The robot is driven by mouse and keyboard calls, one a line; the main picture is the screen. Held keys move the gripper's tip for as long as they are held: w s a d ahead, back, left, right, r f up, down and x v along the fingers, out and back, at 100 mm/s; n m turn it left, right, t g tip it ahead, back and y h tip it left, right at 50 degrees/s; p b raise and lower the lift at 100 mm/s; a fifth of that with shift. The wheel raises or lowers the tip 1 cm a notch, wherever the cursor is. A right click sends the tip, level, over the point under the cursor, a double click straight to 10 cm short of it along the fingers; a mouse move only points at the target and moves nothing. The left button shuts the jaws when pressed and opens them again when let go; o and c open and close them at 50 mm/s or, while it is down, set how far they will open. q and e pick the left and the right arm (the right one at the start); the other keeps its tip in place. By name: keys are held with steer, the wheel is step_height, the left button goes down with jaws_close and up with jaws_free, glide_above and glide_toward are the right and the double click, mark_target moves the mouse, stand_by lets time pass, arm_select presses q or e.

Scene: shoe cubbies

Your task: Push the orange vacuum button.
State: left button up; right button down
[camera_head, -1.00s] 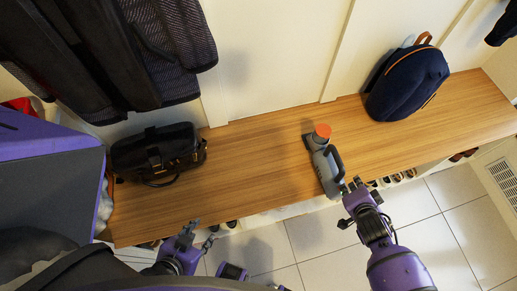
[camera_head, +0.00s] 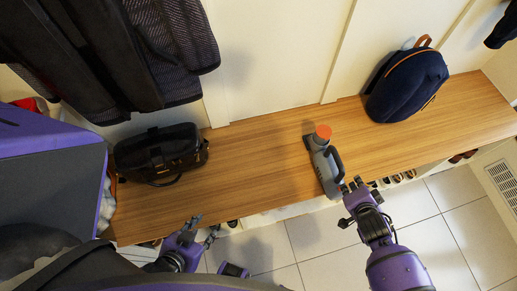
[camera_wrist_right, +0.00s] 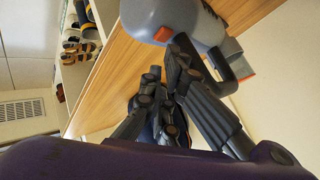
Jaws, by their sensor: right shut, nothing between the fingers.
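A grey handheld vacuum (camera_head: 327,172) with an orange round end lies on the wooden bench near its front edge. In the right wrist view, the vacuum body (camera_wrist_right: 178,17) fills the top, with a small orange patch (camera_wrist_right: 163,34) low on the body and another orange patch (camera_wrist_right: 246,74) by the dark handle. I cannot tell for sure which patch is the button. My right gripper (camera_head: 354,184) is shut and empty beside the vacuum's near end. Its fingertips (camera_wrist_right: 163,68) are close to the lower orange patch; contact is unclear. My left gripper (camera_head: 205,226) is open and empty at the bench's front edge.
The wooden bench (camera_head: 250,150) is clear around the vacuum. A black bag (camera_head: 160,153) sits at left and a navy backpack (camera_head: 408,85) at right. Dark coats (camera_head: 100,50) hang upper left. Shoes (camera_wrist_right: 80,35) fill cubbies under the bench.

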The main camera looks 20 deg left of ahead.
arm_select(q)
steer(key=shift+w+r, duration=0.15)
steer(key=shift+w, duration=0.1)
arm_select(e)
steer(key=shift+r, duration=0.15)
